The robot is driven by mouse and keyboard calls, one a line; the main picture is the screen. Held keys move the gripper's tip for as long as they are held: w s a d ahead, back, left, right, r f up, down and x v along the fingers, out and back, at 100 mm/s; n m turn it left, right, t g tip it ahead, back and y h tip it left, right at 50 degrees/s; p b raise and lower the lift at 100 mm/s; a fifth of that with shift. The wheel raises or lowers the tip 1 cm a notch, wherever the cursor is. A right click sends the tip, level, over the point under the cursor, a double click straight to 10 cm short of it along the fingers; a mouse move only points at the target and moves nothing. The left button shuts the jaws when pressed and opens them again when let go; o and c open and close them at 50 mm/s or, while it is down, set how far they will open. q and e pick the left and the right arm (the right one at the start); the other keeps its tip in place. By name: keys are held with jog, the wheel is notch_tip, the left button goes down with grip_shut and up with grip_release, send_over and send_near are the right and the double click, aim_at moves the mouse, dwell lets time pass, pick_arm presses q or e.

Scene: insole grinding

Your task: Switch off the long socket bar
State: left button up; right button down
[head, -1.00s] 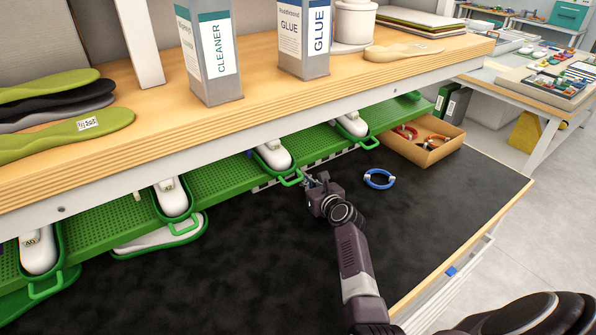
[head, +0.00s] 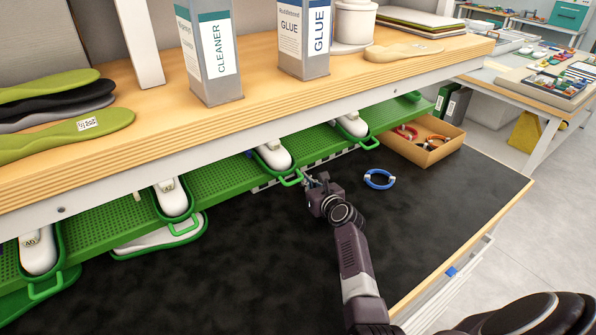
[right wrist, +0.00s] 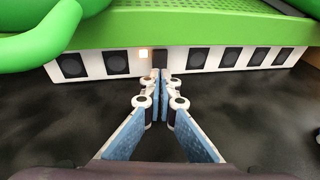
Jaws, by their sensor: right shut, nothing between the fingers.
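The long socket bar (right wrist: 214,60) is a white strip with several black sockets under the green shelf in the right wrist view. In the head view a short stretch of the bar (head: 264,186) shows below the shelf. In the head view my right gripper (head: 314,180) is at the shelf's front edge. My left gripper is out of view.
The perforated green shelf (head: 215,183) with white shoe lasts in green holders (head: 272,158) hangs above the bar. A green handle (right wrist: 55,35) is close at upper left.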

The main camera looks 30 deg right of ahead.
jog(key=shift+b+x, duration=0.55)
jog(key=shift+x, duration=0.45)
dwell(0.3)
jog(key=shift+w, duration=0.1)
jog(key=shift+r, duration=0.2)
jog(key=shift+p+v, duration=0.75)
jog(key=shift+p, duration=0.2)
jog(key=shift+p+v, duration=2.1)
jog(key=shift+v, duration=1.1)
jog(key=shift+p+v, duration=0.75)
jog(key=shift+v, duration=0.75)
jog(key=shift+f, duration=0.2)
